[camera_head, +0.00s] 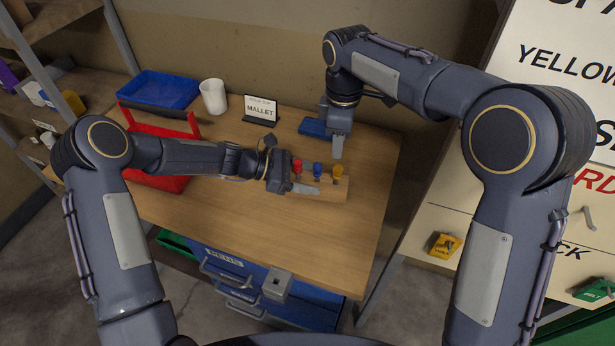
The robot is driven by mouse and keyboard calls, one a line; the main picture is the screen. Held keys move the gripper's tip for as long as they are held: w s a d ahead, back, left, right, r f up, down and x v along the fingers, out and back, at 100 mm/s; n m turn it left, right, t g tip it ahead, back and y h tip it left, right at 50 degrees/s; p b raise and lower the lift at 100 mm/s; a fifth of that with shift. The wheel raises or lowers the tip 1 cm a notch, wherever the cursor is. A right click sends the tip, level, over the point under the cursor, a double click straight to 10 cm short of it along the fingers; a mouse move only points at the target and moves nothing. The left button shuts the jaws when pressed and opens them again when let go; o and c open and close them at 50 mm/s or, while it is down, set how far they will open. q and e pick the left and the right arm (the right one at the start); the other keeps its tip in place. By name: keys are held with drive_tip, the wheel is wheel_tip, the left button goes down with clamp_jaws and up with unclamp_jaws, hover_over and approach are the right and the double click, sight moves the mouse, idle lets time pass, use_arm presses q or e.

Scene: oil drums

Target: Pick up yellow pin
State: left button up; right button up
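The yellow pin (338,171) stands upright at the right end of a small wooden block (335,187) on the table. A blue pin (317,169) and a red pin (297,165) stand to its left in the same block. My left gripper (312,189) reaches in from the left, with a grey finger in front of the block near the red and blue pins. Its other finger is not clearly visible. My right gripper (338,150) points down just above and behind the yellow pin, apart from it. Its fingers overlap in this view, so its opening is unclear.
A blue tray (315,127) lies beside my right gripper. A mallet sign (261,110), white cup (214,97), blue bin (160,90) and red tool carrier (160,183) are farther left.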

use_arm(q)
drive_tip(key=shift+a+f, duration=0.1)
drive_tip(key=shift+f, duration=0.15)
drive_tip(key=shift+c, duration=0.2)
